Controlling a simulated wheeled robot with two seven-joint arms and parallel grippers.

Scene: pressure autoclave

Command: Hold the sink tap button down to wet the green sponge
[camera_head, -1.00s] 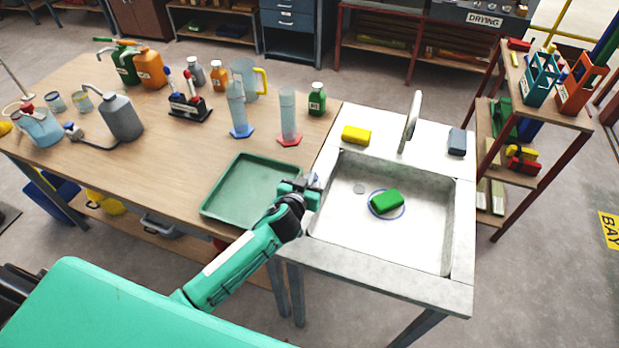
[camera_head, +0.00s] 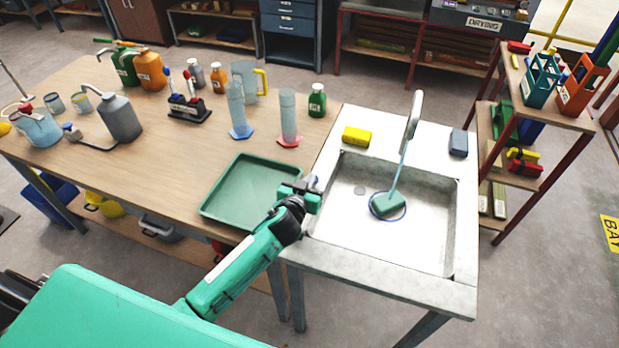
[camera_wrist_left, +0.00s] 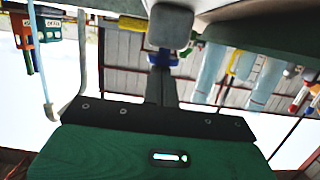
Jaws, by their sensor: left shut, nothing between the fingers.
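The sponge (camera_head: 389,204) lies in the sink basin inside a blue ring, and looks dark teal-green. A thin stream of water (camera_head: 399,172) runs from the tap (camera_head: 414,115) onto it; the stream also shows in the inverted left wrist view (camera_wrist_left: 43,70). My left gripper (camera_head: 310,190) is at the sink's left edge, shut and empty. In the left wrist view its dark fingertips (camera_wrist_left: 163,76) meet the blue tap button (camera_wrist_left: 162,58), on a grey housing (camera_wrist_left: 170,25). The gripper mostly hides the button in the head view. My right gripper is not in view.
A yellow sponge (camera_head: 356,136) and a grey-blue block (camera_head: 458,142) lie on the sink's back ledge. A green tray (camera_head: 222,208) is on the bench left of my gripper. Measuring cylinders (camera_head: 289,115) stand behind it. A rack shelf (camera_head: 519,175) stands right of the sink.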

